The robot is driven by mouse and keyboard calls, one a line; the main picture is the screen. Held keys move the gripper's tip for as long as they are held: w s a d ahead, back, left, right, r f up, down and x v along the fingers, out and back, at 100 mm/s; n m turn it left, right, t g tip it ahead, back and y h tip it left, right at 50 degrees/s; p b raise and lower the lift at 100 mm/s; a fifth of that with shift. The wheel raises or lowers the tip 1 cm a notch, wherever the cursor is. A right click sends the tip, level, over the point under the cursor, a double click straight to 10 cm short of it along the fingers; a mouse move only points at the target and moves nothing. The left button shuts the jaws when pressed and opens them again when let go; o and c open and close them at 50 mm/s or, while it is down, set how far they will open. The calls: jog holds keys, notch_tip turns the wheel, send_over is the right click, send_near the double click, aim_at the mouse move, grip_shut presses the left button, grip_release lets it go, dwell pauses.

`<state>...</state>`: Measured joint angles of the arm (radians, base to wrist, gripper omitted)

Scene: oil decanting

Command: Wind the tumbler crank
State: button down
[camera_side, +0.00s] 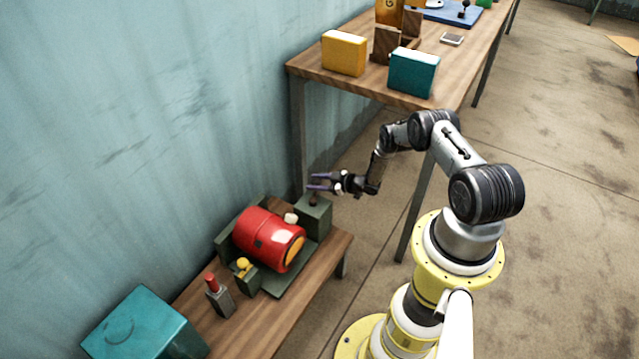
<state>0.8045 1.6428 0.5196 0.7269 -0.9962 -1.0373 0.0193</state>
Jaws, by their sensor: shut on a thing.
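The red tumbler drum (268,238) lies on its side in a dark green frame on the low wooden bench, with an orange end face toward the lower right. A green box (315,218) stands at the frame's far right end. A small dark crank handle (313,199) rises from its top. My gripper (320,182) reaches in from the right with its purple fingers level, at the top of this handle. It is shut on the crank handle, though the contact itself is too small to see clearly.
A yellow knob (242,264) and a small grey block with a red top (213,283) sit in front of the drum. A teal box (143,325) is at the bench's near end. A taller table (309,69) with boxes stands behind. The wall is close on the left.

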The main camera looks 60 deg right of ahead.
jog(key=n+y, duration=0.1)
jog(key=w+n+y, duration=0.1)
jog(key=n+g+y, duration=0.1)
jog(key=shift+w+a+y, duration=0.25)
jog(key=shift+a+y, duration=0.05)
jog(key=shift+a, duration=0.1)
jog(key=shift+w+a+n+g+y, duration=0.15)
jog(key=shift+a+n+g+y, duration=0.05)
jog(key=shift+n+y, duration=0.25)
jog(key=shift+w+a+n+g+y, duration=0.15)
jog(key=shift+n+g+y, duration=0.05)
jog(key=shift+n+y, duration=0.25)
jog(key=shift+w+a+n+y, duration=0.1)
jog(key=shift+n+y, duration=0.2)
jog(key=shift+c, duration=1.8)
grip_release()
jog(key=v, duration=1.4)
jog(key=shift+w+r, duration=0.1)
jog(key=shift+w, duration=0.05)
